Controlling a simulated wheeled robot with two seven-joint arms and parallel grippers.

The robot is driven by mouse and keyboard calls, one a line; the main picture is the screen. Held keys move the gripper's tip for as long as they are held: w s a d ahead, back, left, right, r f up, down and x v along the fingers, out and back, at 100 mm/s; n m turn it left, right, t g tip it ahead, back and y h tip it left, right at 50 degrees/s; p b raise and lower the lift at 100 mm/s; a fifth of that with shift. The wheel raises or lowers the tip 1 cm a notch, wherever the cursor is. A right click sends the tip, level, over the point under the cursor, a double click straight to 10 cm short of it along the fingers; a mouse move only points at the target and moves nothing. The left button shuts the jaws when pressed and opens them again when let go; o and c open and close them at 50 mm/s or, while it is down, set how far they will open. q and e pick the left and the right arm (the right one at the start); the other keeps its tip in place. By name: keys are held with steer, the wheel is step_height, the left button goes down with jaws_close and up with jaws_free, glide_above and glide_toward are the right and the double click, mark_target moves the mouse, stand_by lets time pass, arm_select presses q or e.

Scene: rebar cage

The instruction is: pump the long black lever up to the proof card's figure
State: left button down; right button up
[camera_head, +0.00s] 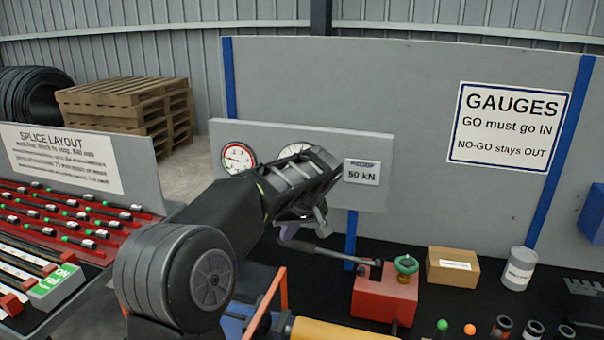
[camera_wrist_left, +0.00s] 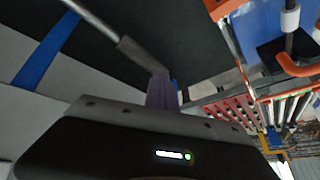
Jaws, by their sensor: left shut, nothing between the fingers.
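The long lever (camera_head: 330,252) runs left from the red pump block (camera_head: 385,295), its outer end close to my left gripper. In the left wrist view the lever (camera_wrist_left: 105,32) comes down from the top left to the fingers. My left gripper (camera_head: 318,222) is shut with nothing held; its fingers (camera_wrist_left: 160,92) are at the lever's end, and I cannot tell whether they touch. The proof card (camera_head: 362,172) reads 50 kN. Beside it are a red-rimmed gauge (camera_head: 238,158) and a second gauge (camera_head: 295,149) partly hidden by my arm. My right gripper is out of view.
A green knob (camera_head: 406,264) tops the pump block. A cardboard box (camera_head: 453,267) and a grey can (camera_head: 518,268) stand to its right. Green and orange balls and dark cylinders line the front. A splice rack (camera_head: 70,215) stands left.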

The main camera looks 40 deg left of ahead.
arm_select(q)
steer(key=shift+f, duration=0.15)
steer(key=shift+f+b, duration=0.55)
steer(key=shift+b, duration=0.05)
steer(key=shift+f, duration=0.15)
step_height(320, 180, up, 10)
steer(key=d+p, duration=0.2)
steer(key=p, duration=0.4)
steer(key=shift+w+d+f+p, duration=0.15)
steer(key=shift+w+d+p, duration=0.05)
steer(key=shift+w+p, duration=0.2)
steer(key=shift+f, duration=0.1)
